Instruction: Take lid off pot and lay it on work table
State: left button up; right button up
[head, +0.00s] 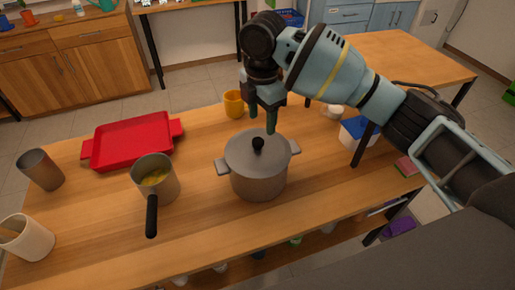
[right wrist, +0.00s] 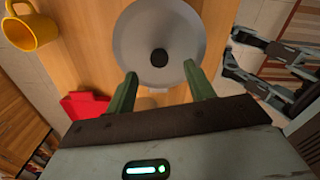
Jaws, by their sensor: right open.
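A grey pot (head: 258,182) with two side handles stands on the wooden table (head: 215,232). Its grey lid (head: 240,151) sits on top, with a black knob (head: 258,145) in the middle. My right gripper (head: 262,117) is open and empty, pointing down just above and behind the knob. In the right wrist view the lid (right wrist: 135,40) and knob (right wrist: 159,58) lie beyond the open fingers (right wrist: 160,73), the knob roughly between them. What looks like my left gripper (right wrist: 262,65) shows at the right of that view; its opening is unclear.
A saucepan (head: 154,180) with yellow contents and a red tray (head: 130,141) lie left of the pot. A yellow mug (head: 234,104) stands behind it. A metal cup (head: 41,169) and a pale container (head: 25,238) are far left. The table front is clear between saucepan and pot.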

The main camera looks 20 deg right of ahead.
aim_at(258, 139)
jog(key=shift+a+f, duration=0.2)
jog(key=shift+f, duration=1.35)
jog(key=shift+a+f, duration=0.2)
jog(key=shift+f, duration=1.35)
grip_shut()
